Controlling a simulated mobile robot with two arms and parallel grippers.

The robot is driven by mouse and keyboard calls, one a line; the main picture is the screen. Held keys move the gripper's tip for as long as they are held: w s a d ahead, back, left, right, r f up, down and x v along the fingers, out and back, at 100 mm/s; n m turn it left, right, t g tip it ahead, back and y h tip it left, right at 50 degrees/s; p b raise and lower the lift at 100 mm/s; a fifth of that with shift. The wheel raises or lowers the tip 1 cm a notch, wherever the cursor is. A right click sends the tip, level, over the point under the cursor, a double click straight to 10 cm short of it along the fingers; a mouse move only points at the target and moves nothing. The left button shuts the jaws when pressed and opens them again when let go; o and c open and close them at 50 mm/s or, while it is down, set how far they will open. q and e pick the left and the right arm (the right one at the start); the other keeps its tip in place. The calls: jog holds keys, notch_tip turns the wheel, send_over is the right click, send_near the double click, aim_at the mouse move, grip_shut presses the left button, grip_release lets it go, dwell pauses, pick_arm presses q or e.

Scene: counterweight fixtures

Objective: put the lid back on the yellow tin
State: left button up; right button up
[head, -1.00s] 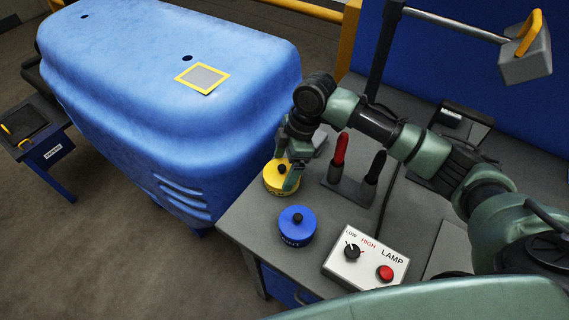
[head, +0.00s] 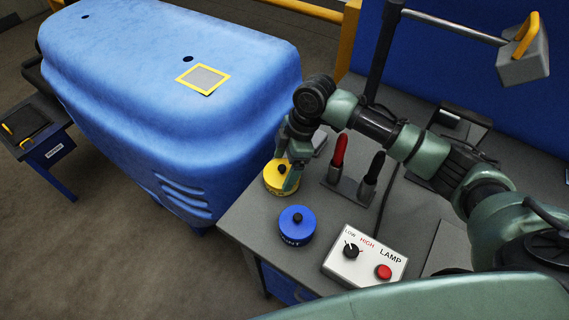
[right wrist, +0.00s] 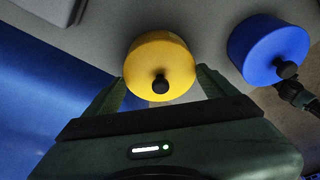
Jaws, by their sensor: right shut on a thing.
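The yellow tin (head: 272,184) stands near the left edge of the grey bench, with a black-knobbed yellow lid (right wrist: 160,70) at its top. My right gripper (head: 285,176) reaches down over it. In the right wrist view its two fingers lie on either side of the yellow lid, shut on it, with the black knob between them. The lid looks level and in line with the tin, but I cannot tell whether it is fully seated, as a finger hides part of the rim. My left gripper is not in view.
A blue tin (head: 297,226) with a black knob stands close in front. A lamp control box (head: 364,257) is to its right. A holder with red (head: 340,150) and black (head: 375,168) handles stands behind. A large blue housing (head: 170,80) lies beyond the bench's left edge.

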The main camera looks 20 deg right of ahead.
jog(key=shift+p, duration=0.45)
dwell(0.3)
jog(key=shift+f+p, duration=0.15)
jog(key=shift+p, duration=0.2)
dwell(1.1)
jog(key=shift+p, duration=0.4)
dwell(0.5)
jog(key=o, duration=1.3)
jog(key=shift+r+p, duration=3.55)
jog(key=shift+p, duration=0.25)
